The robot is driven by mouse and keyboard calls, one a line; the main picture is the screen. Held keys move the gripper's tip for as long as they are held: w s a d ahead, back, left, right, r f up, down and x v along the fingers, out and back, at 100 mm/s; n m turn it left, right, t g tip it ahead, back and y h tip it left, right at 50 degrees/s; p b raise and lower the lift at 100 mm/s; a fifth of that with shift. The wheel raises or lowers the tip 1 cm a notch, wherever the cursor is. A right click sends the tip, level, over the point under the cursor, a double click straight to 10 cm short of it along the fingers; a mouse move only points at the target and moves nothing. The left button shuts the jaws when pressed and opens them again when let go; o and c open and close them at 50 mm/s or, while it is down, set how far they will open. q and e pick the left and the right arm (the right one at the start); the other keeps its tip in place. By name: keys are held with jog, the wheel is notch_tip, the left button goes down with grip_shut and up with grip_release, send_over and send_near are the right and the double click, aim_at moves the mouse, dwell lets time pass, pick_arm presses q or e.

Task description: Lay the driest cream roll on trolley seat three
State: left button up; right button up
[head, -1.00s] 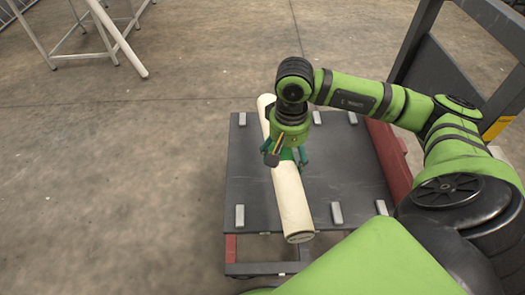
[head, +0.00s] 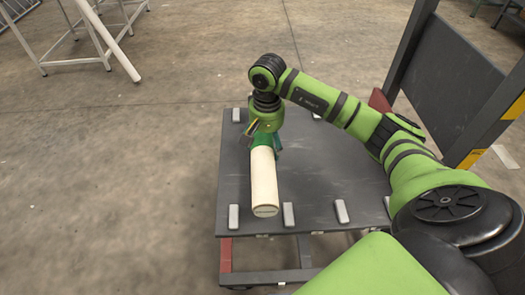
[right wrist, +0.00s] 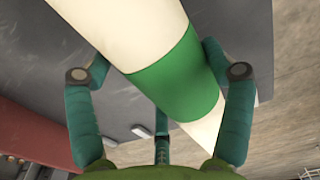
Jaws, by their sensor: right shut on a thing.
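My right gripper (head: 266,146) is shut around the middle of a cream roll (head: 264,184), over the trolley (head: 318,177). The roll's near end appears between the two leftmost front blocks; its far part is hidden behind my gripper and arm. I cannot tell whether it touches the deck. In the right wrist view the cream roll (right wrist: 132,30) has a green band, with my right gripper's fingers (right wrist: 160,72) on either side. No seat number or dryness mark is readable. My left gripper is out of view.
Small grey blocks, such as one at the front (head: 288,214), line the deck's front and back edges. A white-legged frame (head: 70,35) stands far left. The floor left of the trolley is clear.

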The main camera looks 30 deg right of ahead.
jog(key=shift+w+a+f, duration=0.1)
jog(key=shift+w+f, duration=0.3)
jog(key=shift+w, duration=0.35)
notch_tip(320, 180, down, 4)
jog(key=shift+r, duration=0.15)
jog(key=shift+f+b, duration=0.25)
jog(key=shift+b, duration=0.1)
jog(key=o, duration=1.4)
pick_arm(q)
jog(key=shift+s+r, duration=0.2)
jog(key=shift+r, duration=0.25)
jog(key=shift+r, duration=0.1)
